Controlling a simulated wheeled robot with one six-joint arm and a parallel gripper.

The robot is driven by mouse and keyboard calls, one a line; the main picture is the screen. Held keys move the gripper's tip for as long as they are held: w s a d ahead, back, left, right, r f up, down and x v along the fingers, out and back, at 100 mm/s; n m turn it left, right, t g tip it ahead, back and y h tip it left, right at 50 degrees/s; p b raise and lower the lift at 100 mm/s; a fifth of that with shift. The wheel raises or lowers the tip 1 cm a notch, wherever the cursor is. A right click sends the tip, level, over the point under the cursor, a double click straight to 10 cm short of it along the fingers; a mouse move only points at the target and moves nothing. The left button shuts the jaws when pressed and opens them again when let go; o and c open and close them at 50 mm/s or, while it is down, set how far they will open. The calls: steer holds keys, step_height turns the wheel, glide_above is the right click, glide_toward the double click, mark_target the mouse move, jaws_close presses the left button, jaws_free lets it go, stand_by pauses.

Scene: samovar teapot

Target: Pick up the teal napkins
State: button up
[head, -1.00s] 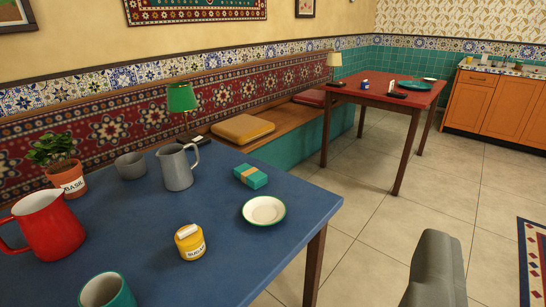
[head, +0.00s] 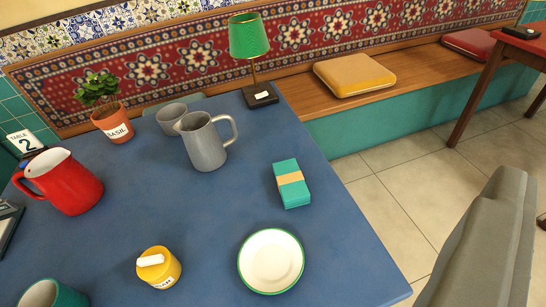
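The teal napkins (head: 290,170) are a small stacked teal block with a beige band around the middle. They lie on the right part of the blue table (head: 215,220), apart from everything around them. A grey jug (head: 204,143) stands to their left and a white plate with a green rim (head: 271,260) lies in front of them. I see no fingertips of my gripper in the head view, so its opening is hidden from me. Nothing is touching the napkins.
A green lamp (head: 249,38) stands behind the napkins, near a grey bowl (head: 171,115). A yellow sugar pot (head: 160,269), red pitcher (head: 70,185), teal cup (head: 50,294) and basil pot (head: 113,122) are further left. A grey rounded form (head: 485,245) fills the lower right.

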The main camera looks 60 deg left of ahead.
steer(key=w+a+f+n+g+y, duration=0.1)
steer(key=w+a+f+n+g, duration=0.25)
steer(key=w+a, duration=0.25)
steer(key=n+g, duration=0.8)
steer(key=g, duration=0.3)
glide_above(290, 178)
steer(key=f, duration=1.6)
steer(key=d+f, duration=0.1)
steer(key=f, duration=0.7)
steer(key=shift+s+f, duration=0.1)
steer(key=shift+s, duration=0.3)
steer(key=shift+w+a+f, duration=0.1)
steer(key=shift+a+f, duration=0.05)
steer(key=shift+f, duration=0.7)
steer(key=shift+w+a+f, duration=0.1)
steer(key=shift+w+f, duration=0.05)
steer(key=shift+f, duration=0.75)
steer(key=shift+w+a+f, duration=0.1)
steer(key=shift+a+f, duration=0.05)
steer(key=shift+f, duration=0.7)
steer(key=c, duration=1.1)
